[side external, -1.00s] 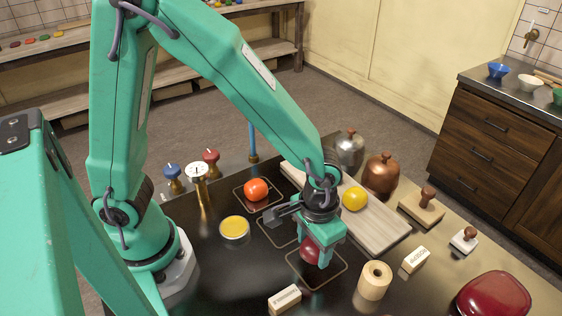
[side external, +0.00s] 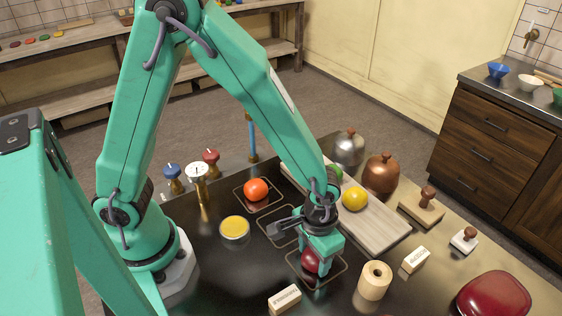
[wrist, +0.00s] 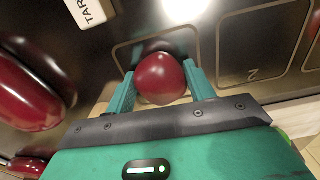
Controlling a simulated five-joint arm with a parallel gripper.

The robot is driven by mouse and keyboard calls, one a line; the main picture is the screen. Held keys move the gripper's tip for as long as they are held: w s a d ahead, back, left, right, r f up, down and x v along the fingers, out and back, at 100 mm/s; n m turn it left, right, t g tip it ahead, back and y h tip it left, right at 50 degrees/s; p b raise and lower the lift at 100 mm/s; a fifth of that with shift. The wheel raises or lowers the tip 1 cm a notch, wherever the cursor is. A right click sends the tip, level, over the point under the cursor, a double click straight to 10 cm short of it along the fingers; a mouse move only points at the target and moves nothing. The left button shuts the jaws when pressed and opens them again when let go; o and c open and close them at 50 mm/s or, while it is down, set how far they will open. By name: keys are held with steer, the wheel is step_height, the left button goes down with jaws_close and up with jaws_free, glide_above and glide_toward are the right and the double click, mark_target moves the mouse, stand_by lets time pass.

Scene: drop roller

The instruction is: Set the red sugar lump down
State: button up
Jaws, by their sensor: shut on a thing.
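The red lump (side external: 311,262) is round, dark red and glossy. My gripper (side external: 318,264) is shut on it, low over the near outlined square (side external: 341,273) on the dark table. In the wrist view, the red lump (wrist: 160,78) sits between the two green fingers of my gripper (wrist: 161,90), with the outlined square (wrist: 118,52) around it. I cannot tell whether its underside touches the table.
An orange-red lump (side external: 256,189) sits in the far square; the middle square is empty. A yellow lump (side external: 355,199) lies on a wooden board (side external: 385,236). A yellow-filled dish (side external: 234,228), a wooden roll (side external: 374,281) and label blocks (side external: 284,299) stand nearby.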

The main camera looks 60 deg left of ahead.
steer(key=shift+f, duration=0.15)
steer(key=o, duration=1)
steer(key=shift+r, duration=0.2)
step_height(320, 180, up, 12)
stand_by(0.8)
steer(key=s+a+r+t, duration=0.2)
steer(key=a+r, duration=0.4)
steer(key=a, duration=0.3)
steer(key=s+a+r+t, duration=0.3)
steer(key=a+r, duration=0.3)
steer(key=a, duration=0.3)
steer(key=shift+s+t, duration=0.3)
steer(key=shift+s, duration=0.5)
